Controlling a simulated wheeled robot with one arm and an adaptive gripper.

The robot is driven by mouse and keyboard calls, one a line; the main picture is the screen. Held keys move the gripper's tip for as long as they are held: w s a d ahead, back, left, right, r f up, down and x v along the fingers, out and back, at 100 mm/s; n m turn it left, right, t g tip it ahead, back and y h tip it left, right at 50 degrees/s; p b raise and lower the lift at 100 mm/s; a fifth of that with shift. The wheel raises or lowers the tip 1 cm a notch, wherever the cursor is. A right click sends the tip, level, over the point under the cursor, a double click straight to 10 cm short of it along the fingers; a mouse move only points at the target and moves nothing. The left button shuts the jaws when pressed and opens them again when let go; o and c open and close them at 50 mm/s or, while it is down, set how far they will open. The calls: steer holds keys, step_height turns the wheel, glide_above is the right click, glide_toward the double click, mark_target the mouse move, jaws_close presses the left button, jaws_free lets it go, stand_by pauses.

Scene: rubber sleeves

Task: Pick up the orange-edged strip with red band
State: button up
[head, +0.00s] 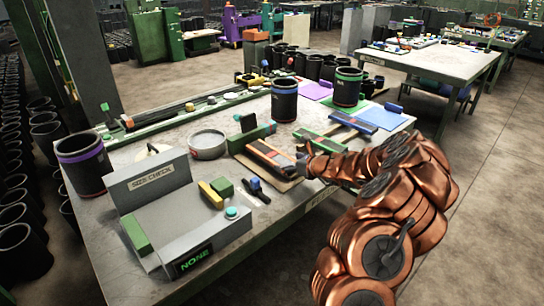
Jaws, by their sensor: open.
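The orange-edged strip (266,155) lies on a brown board on the workbench, left of my gripper. It is dark with an orange edge; a reddish patch shows near its right end, but the band is too small to make out clearly. My gripper (301,158) is at the end of the copper-coloured arm, close to the strip's right end. It is open, and I see nothing held in it. Whether it touches the strip cannot be told, and its fingers are small and partly hidden in this view.
A green-edged strip (320,142) and a blue-edged piece (352,123) lie behind my gripper. Dark sleeves with blue (284,102) and green (347,90) bands stand behind. A grey size-check stand (165,195) is at left. The bench's front right (285,212) is fairly clear.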

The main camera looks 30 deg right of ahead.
mark_target(272, 156)
steer(key=shift+x, duration=1.1)
steer(key=shift+d, duration=0.1)
steer(key=c, duration=1.2)
steer(key=shift+r, duration=0.1)
